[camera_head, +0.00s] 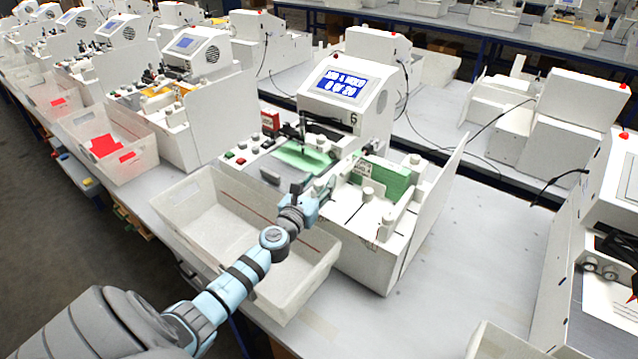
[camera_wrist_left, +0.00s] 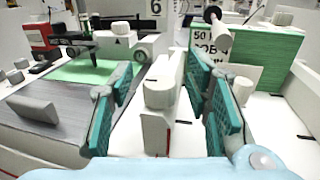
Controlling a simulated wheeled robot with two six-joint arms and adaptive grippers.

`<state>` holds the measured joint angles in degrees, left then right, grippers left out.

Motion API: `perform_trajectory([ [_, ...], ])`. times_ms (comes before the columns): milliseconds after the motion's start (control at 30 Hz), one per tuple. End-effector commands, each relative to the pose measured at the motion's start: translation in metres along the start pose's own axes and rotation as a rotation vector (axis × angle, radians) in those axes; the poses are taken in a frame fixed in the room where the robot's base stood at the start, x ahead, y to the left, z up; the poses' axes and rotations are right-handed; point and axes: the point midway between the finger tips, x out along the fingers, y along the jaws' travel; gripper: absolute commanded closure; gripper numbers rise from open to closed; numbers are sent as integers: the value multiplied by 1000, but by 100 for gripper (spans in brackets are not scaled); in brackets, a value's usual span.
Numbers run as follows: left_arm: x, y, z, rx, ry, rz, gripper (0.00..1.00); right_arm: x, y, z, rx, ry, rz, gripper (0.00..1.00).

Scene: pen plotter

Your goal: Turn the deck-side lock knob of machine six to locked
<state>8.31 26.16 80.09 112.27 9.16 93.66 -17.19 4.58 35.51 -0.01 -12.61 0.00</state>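Machine six (camera_head: 345,85) has a "6" on its front and a lit blue screen. My left gripper (camera_head: 315,192) is over its deck, between the green sheet (camera_head: 300,158) and the green card stack (camera_head: 380,178). In the left wrist view my left gripper (camera_wrist_left: 162,108) is open, its teal fingers apart. A white round knob (camera_wrist_left: 160,93) on a narrow white block stands between the fingers, with a gap on both sides. Another white knob (camera_wrist_left: 116,27) sits farther back, above a triangle mark. I cannot read a lock mark by the near knob. My right gripper is not in view.
An empty white bin (camera_head: 215,222) stands in front of machine six, under my left arm. A white side panel (camera_head: 432,215) rises at its right. In the wrist view, a grey deck (camera_wrist_left: 50,110) lies left and the green stack (camera_wrist_left: 240,50) right.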

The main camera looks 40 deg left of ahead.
Motion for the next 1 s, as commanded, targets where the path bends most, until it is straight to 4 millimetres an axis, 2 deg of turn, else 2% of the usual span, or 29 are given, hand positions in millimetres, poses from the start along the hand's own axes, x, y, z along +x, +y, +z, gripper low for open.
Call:
perform_trajectory([
  [33,0,0,0,0,0,0,64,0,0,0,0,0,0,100],
  [267,0,0,0,0,0,0,100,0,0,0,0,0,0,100],
  [667,0,1,-1,2,-4,-63,100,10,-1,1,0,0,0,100],
  [867,1,2,-4,6,-4,-182,100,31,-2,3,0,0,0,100],
  [1000,1,2,-6,7,-7,-281,100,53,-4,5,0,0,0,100],
])
